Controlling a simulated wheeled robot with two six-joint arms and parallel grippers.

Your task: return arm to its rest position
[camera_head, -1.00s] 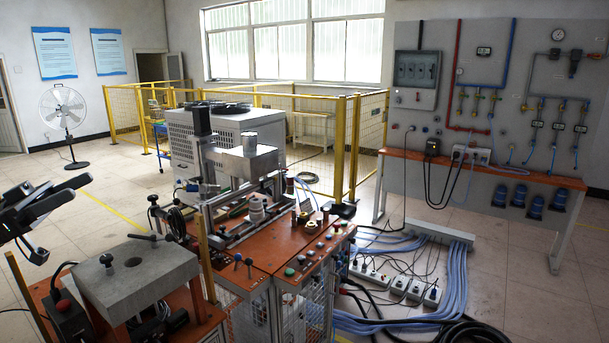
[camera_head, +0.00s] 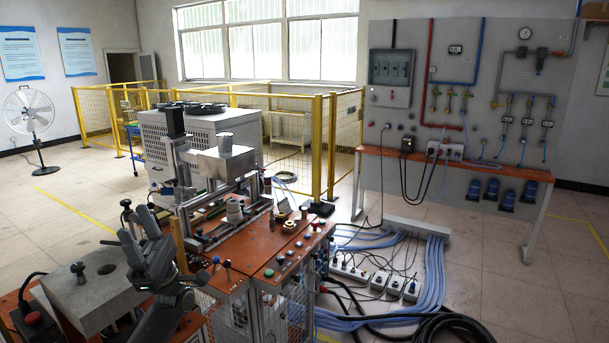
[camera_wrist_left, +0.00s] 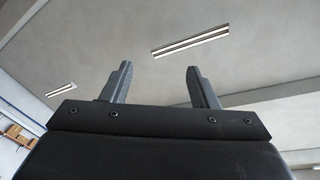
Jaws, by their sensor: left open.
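My left gripper (camera_head: 134,232) is dark grey and stands in front of the orange-topped machine, over its left part in the head view. Its fingers point upward, spread apart with nothing between them. In the left wrist view, the two fingers of the left gripper (camera_wrist_left: 158,72) are wide apart and empty against the ceiling. My right gripper is in neither view.
A grey block with a round hole (camera_head: 92,284) sits left of my arm. The orange machine table (camera_head: 262,262) has buttons and a metal column. Cables (camera_head: 432,285) and power strips lie on the floor at right. Yellow fence panels (camera_head: 340,150) stand behind.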

